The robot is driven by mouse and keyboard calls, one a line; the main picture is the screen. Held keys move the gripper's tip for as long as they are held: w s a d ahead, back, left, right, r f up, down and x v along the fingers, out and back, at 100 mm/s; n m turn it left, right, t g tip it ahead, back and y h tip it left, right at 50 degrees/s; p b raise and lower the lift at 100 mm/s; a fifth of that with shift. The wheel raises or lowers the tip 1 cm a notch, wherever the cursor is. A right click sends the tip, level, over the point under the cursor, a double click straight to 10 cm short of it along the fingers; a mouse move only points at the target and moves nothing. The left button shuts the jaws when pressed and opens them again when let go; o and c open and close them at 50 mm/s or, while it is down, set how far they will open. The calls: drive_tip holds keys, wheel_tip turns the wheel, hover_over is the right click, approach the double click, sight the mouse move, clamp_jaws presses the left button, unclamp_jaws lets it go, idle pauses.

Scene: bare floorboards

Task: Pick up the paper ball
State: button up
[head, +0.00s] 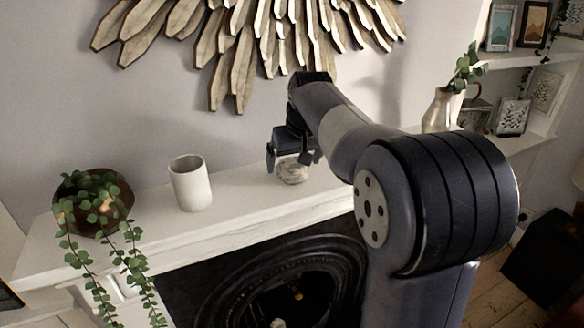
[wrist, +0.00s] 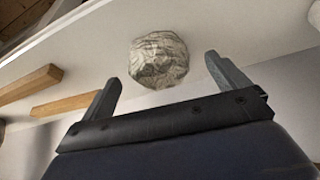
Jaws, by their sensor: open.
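The paper ball (head: 291,172) is a crumpled, greyish-white ball on the white mantel shelf above the fireplace. In the wrist view the paper ball (wrist: 159,59) shows just beyond the fingertips, roughly between their lines and slightly left of centre. My gripper (head: 292,157) is right above or beside the ball, pointing down at it. In the wrist view my gripper (wrist: 163,70) has its two fingers spread wide, with nothing held. I cannot tell whether a finger touches the ball.
A white cup (head: 190,184) and a bowl with a trailing plant (head: 93,203) stand left on the mantel (head: 240,205). A vase (head: 440,110) stands to the right. A wooden sunburst decoration (head: 235,50) hangs on the wall behind. The mantel between cup and ball is clear.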

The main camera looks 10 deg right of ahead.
drive_tip(key=shift+x, duration=1.4)
drive_tip(key=shift+c, duration=0.5)
drive_tip(key=c, duration=0.9)
drive_tip(key=shift+c, duration=0.2)
